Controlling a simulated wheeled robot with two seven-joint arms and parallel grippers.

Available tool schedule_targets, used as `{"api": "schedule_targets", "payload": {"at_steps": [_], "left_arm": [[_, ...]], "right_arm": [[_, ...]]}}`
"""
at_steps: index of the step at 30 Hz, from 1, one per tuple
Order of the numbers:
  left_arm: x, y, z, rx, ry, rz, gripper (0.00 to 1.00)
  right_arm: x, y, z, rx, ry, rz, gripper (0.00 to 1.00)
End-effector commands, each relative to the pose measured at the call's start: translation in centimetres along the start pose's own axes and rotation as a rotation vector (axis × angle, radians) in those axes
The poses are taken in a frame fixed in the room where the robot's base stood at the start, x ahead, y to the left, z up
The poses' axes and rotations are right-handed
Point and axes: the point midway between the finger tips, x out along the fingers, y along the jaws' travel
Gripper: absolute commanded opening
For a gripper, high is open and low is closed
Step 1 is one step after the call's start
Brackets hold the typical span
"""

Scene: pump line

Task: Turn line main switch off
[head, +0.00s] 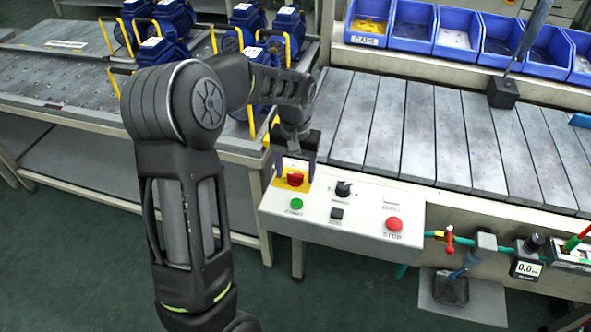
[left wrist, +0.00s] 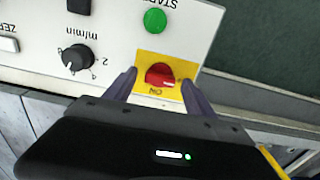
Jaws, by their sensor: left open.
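The line main switch (head: 295,179) is a red rotary knob on a yellow plate, on the left part of the white control box (head: 360,222). It also shows in the left wrist view (left wrist: 160,75), with the word ON on its yellow plate beside the knob. My left gripper (head: 294,175) is open at the switch. In the left wrist view its two fingers (left wrist: 160,85) stand on either side of the red knob, with gaps between them and the knob. My right gripper is not in view.
On the same box are a green START button (head: 296,204), a black speed knob (head: 343,189), a small black square button (head: 336,213) and a red STOP button (head: 393,224). A slatted conveyor (head: 420,130) lies behind. Blue pumps (head: 165,50) stand on the left bench.

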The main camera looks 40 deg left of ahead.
Motion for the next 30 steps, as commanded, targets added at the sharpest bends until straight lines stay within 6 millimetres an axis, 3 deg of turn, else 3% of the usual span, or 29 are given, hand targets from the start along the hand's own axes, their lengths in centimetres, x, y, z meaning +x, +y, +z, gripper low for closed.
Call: {"api": "schedule_targets", "payload": {"at_steps": [5,16,30], "left_arm": [[-1.6,0.0,-0.1,0.0,0.004,0.001,0.64],[-7.2,0.1,-0.1,0.001,0.003,0.001,0.64],[-7.7,0.0,0.0,0.0,0.001,0.0,0.64]], "right_arm": [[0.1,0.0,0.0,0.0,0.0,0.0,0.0],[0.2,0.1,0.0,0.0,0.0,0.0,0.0],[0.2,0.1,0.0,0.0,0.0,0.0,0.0]]}}
